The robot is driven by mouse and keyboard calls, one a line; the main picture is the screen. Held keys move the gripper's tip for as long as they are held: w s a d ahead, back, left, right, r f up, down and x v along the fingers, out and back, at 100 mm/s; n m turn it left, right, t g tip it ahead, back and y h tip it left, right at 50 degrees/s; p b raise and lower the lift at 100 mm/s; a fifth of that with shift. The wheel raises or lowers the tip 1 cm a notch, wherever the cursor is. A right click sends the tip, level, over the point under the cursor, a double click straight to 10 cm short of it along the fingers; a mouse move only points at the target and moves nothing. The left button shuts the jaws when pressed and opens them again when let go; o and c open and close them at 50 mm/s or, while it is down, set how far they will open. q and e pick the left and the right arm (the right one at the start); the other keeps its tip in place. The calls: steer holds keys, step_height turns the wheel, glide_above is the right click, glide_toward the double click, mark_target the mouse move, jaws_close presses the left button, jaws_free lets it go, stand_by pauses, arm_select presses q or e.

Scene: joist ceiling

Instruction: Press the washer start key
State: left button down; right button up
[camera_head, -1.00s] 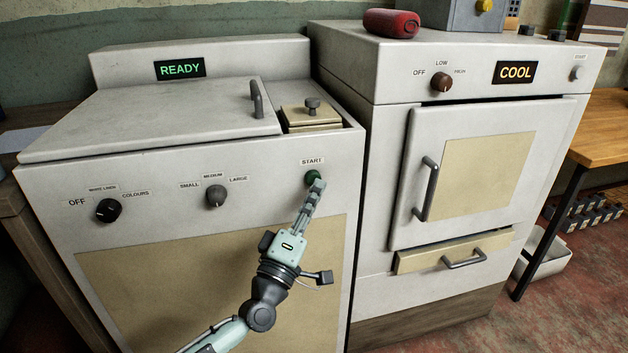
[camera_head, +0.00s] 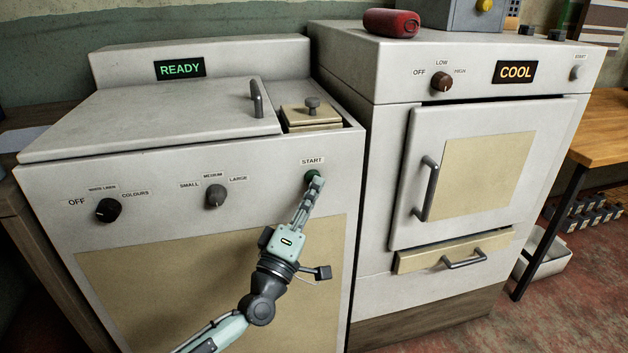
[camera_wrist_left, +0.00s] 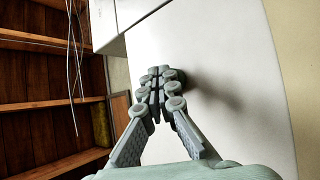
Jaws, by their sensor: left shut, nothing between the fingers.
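The washer (camera_head: 270,160) stands at the left in the head view, its display (camera_head: 180,68) reading READY in green. The dark green start key (camera_head: 311,175) sits under the START label at the right of its front panel. My left gripper (camera_head: 317,181) is shut and empty, with its tips at the lower right edge of the key, partly over it. I cannot tell whether they touch. My right gripper is out of view.
A dryer (camera_head: 385,280) with a COOL display stands close on the right, its handle (camera_head: 428,188) jutting out. Two dark knobs (camera_head: 108,210) (camera_head: 215,196) are left of the key on the washer panel. A red cylinder (camera_head: 391,22) lies on the dryer top.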

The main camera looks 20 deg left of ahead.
arm_select(q)
steer(key=shift+w+a, duration=0.2)
steer(key=shift+w, duration=0.05)
stand_by(0.6)
steer(key=shift+s+d+p, duration=0.35)
steer(key=shift+s+d, duration=0.2)
steer(key=shift+s, duration=0.3)
steer(key=s+d, duration=0.1)
steer(key=s, duration=0.1)
steer(key=s+d+p, duration=0.1)
steer(key=s, duration=0.1)
steer(key=shift+d+p, duration=0.3)
steer(key=shift+d, duration=0.1)
stand_by(0.4)
